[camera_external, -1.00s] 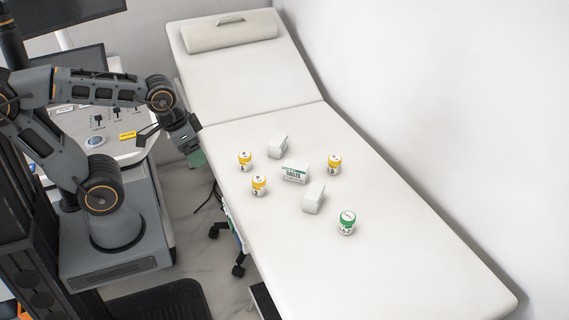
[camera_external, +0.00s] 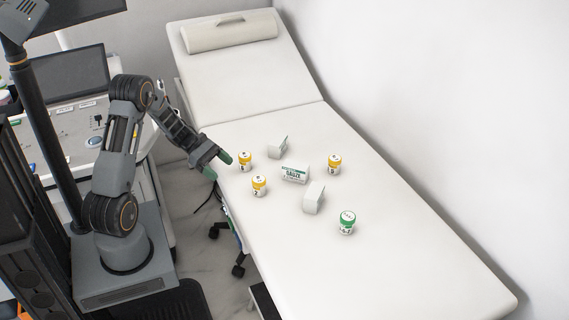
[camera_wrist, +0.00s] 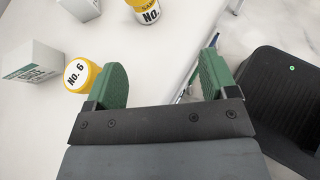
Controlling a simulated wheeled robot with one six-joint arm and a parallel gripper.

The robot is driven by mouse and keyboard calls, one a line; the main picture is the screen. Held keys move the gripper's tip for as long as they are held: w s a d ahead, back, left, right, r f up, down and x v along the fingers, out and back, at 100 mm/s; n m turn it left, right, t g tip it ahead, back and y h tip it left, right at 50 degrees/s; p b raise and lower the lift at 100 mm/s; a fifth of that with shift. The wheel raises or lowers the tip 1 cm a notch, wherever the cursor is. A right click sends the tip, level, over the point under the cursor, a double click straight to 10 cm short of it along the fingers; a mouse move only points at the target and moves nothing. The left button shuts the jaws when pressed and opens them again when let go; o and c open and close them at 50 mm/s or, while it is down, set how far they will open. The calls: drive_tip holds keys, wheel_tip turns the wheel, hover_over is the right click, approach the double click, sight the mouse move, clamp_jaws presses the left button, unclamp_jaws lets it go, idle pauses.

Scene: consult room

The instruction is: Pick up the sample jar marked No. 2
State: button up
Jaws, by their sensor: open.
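My gripper (camera_external: 217,166) is open and empty at the left edge of the couch, its green fingers pointing toward the jars; it fills the lower wrist view (camera_wrist: 163,70). A white jar with a yellow cap (camera_external: 258,187) stands ahead of it, with what looks like a 2 on its label. It seems to be the jar at the top of the wrist view (camera_wrist: 148,13), where "No." shows but the number is cut off. A second yellow-capped jar (camera_external: 245,162) stands nearer the gripper; in the wrist view this jar (camera_wrist: 77,75) reads No. 6, beside the left finger.
A third yellow-capped jar (camera_external: 334,164) and a green-capped jar (camera_external: 347,224) stand farther right. White cartons lie among the jars: a gauze box (camera_external: 295,173), one behind (camera_external: 278,148) and one in front (camera_external: 313,198). The couch's lower end (camera_external: 420,265) is clear.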

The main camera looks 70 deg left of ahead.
sight(257, 184)
drive_tip(key=shift+w+a+r+n+t, duration=0.1)
drive_tip(key=shift+w+r+n+t, duration=0.3)
drive_tip(key=shift+w+r+n, duration=0.2)
drive_tip(key=shift+w+d, duration=0.15)
drive_tip(key=shift+d, duration=0.15)
drive_tip(key=x, duration=0.7)
drive_tip(key=shift+w+d, duration=0.25)
drive_tip(key=shift+d, duration=0.05)
drive_tip(key=shift+w+a+b+x, duration=0.1)
drive_tip(key=shift+a+b+x, duration=0.05)
drive_tip(key=shift+x, duration=1.2)
drive_tip(key=shift+w+a+b+x, duration=0.1)
drive_tip(key=shift+b+x, duration=0.05)
drive_tip(key=shift+x, duration=1.2)
drive_tip(key=shift+f, duration=0.15)
drive_tip(key=shift+c, duration=0.3)
drive_tip(key=c, duration=0.9)
drive_tip(key=shift+c, duration=0.2)
